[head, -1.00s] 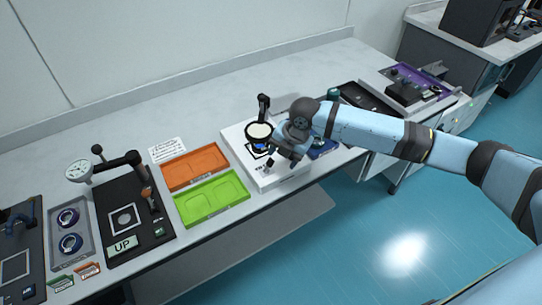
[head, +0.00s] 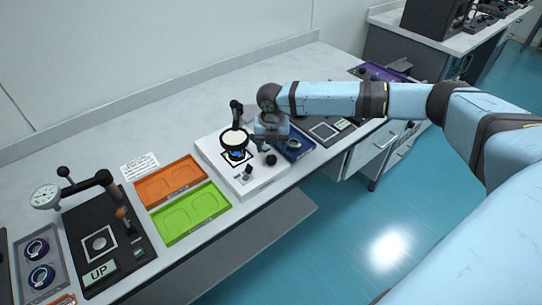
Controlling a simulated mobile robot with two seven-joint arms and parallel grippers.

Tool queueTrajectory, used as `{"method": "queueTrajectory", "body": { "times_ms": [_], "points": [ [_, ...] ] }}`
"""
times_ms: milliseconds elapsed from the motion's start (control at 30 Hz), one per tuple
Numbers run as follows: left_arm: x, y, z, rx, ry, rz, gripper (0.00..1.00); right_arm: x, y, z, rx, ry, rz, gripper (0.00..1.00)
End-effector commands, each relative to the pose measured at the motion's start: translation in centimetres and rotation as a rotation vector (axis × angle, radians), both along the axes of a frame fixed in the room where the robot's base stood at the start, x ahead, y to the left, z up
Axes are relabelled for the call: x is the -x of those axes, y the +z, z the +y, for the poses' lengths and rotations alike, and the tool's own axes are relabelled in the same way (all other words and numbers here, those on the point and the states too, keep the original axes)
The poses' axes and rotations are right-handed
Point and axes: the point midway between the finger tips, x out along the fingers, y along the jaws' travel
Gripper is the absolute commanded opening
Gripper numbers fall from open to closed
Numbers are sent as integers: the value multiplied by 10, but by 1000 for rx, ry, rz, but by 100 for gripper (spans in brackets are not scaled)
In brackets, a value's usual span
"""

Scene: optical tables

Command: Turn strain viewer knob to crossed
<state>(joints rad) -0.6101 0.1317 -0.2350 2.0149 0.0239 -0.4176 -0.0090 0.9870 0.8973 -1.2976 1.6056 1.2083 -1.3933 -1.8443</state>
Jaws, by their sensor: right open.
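The strain viewer is a white box (head: 212,158) with a black-rimmed round lens (head: 234,137) on a dark post at its back. A blue item (head: 237,154) shows beneath the lens. On its front part are a small dark knob (head: 248,168) with markings beside it and a round black piece (head: 271,160) to its right. Which way the knob points is too small to read. My right gripper (head: 262,148) hangs over the right side of the viewer, open and pointing down, close behind the black piece. Contact cannot be told. My left gripper is not in view.
An orange tray (head: 170,184) and a green tray (head: 190,213) lie left of the viewer. A black gauge stand (head: 120,232) with an "UP" sign is further left. A blue tray (head: 297,147) sits close right of the viewer. The bench behind is clear.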

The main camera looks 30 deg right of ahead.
Motion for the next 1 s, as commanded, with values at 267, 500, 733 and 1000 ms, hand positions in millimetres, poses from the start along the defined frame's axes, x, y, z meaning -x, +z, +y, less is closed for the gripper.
{"method": "queueTrajectory", "body": {
  "times_ms": [267, 500, 733, 1000],
  "points": [
    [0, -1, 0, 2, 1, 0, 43, 0, -40, 0, 1, 0, 1, 61],
    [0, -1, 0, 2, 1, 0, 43, 0, -47, 0, 0, 1, -1, 61],
    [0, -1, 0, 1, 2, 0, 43, 0, -47, 0, 0, 0, -1, 45],
    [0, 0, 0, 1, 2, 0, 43, 0, -46, 0, 1, -1, -1, 12]
  ]
}}
